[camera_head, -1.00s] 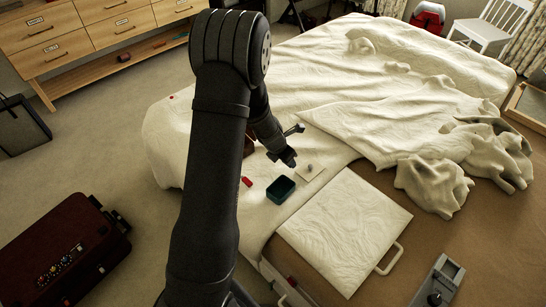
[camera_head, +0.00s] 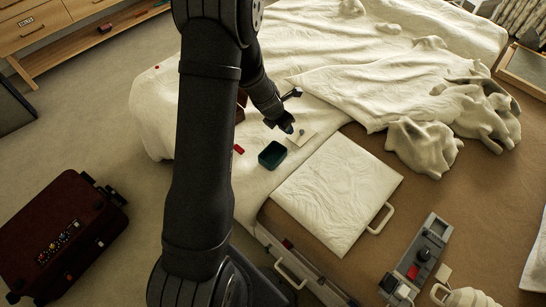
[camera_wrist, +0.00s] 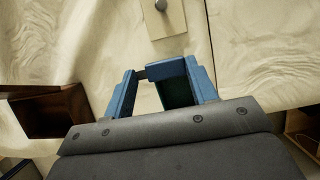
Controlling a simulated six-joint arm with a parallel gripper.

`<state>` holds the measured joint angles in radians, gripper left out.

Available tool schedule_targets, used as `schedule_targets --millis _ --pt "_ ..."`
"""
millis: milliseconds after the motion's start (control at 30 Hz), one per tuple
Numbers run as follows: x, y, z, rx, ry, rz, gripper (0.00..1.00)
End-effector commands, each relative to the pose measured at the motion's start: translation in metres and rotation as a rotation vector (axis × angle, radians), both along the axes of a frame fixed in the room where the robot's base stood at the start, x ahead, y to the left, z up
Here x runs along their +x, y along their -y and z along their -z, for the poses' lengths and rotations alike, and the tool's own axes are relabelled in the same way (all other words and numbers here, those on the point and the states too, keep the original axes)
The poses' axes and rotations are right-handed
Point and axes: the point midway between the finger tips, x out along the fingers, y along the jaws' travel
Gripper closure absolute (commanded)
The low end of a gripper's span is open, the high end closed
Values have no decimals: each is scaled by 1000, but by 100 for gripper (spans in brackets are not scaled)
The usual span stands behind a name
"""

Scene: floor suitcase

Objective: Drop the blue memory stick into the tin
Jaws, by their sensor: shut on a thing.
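The tin (camera_head: 272,155) is a small dark teal, open-topped box on the pale bedspread in the head view. My gripper (camera_head: 287,129) hangs just beyond it, up and slightly right in the picture. In the wrist view my gripper (camera_wrist: 163,80) has blue fingers set apart, closed on a blue block across their tips, which looks like the blue memory stick (camera_wrist: 167,68). A small dark end of it shows near the left finger. The tin's dark green inside (camera_wrist: 176,93) shows behind it, partly hidden. The stick cannot be made out in the head view.
A pale card with a grey knob (camera_head: 301,137) lies right of the tin. A small red object (camera_head: 238,149) lies to its left. A brown open box (camera_wrist: 48,113) is at left in the wrist view. A white quilted panel (camera_head: 340,195) lies in front.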

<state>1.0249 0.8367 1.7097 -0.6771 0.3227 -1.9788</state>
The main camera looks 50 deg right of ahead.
Motion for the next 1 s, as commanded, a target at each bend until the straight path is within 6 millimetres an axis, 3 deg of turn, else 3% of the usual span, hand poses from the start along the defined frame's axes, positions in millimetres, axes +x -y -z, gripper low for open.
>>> schedule_targets --millis 167,400,567,1000 --pt "0 -4 -5 -1 1 0 69" --pt "-2 -33 -34 -2 1 -3 69" --pt "-5 -46 -42 0 0 0 69" --pt "-6 -48 2 1 -3 0 69"
